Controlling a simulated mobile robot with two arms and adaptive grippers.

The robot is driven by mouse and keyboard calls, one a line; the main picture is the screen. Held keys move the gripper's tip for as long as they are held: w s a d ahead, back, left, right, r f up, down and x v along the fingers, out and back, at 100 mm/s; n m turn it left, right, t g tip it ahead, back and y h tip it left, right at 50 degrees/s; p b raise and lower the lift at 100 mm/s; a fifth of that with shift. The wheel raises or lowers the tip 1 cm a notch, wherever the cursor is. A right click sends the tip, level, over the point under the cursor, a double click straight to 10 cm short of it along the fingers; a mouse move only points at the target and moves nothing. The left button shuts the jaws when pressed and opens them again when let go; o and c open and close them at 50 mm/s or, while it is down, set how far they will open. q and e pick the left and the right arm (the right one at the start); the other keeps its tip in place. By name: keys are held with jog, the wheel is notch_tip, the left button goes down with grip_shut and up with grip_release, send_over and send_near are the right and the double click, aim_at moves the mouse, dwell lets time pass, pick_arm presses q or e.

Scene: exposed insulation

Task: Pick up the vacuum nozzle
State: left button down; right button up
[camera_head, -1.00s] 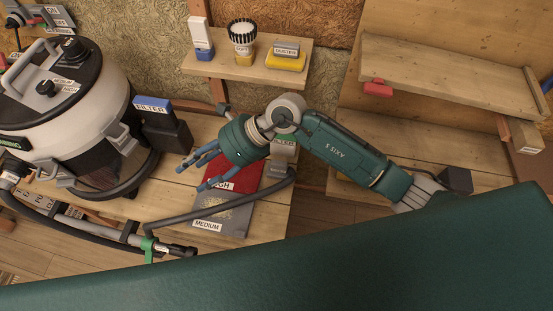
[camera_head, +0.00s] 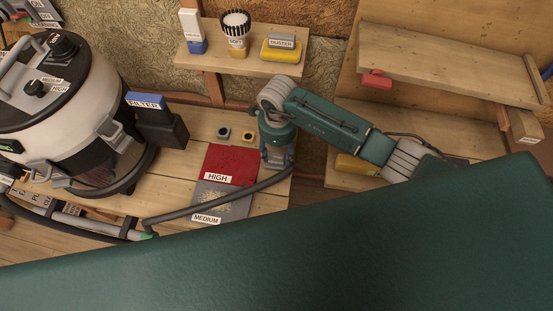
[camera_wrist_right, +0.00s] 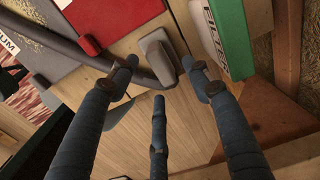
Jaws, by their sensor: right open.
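The grey vacuum nozzle (camera_wrist_right: 156,48) lies at the end of the dark hose (camera_wrist_right: 80,50) on the wooden bench, seen in the right wrist view. My right gripper (camera_wrist_right: 163,82) is open, its blue fingers spread around and in front of the nozzle. I see no clear grip on it. In the head view my right gripper (camera_head: 277,147) points down over the bench's right end, and it largely hides the nozzle. The hose (camera_head: 215,207) runs from there to the left across the bench. My left gripper is in neither view.
A red HIGH pad (camera_head: 230,163) and a grey MEDIUM pad (camera_head: 222,203) lie left of the gripper. A green box (camera_wrist_right: 222,38) stands close beside the fingers. The vacuum (camera_head: 60,110) is at the left. A shelf (camera_head: 240,58) hangs behind.

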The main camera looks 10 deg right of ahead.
aim_at(278, 156)
notch_tip(278, 156, down, 4)
jog(key=shift+s+r, duration=0.1)
jog(key=shift+r, duration=0.15)
jog(key=shift+c, duration=0.3)
grip_shut()
jog(key=shift+r, duration=0.15)
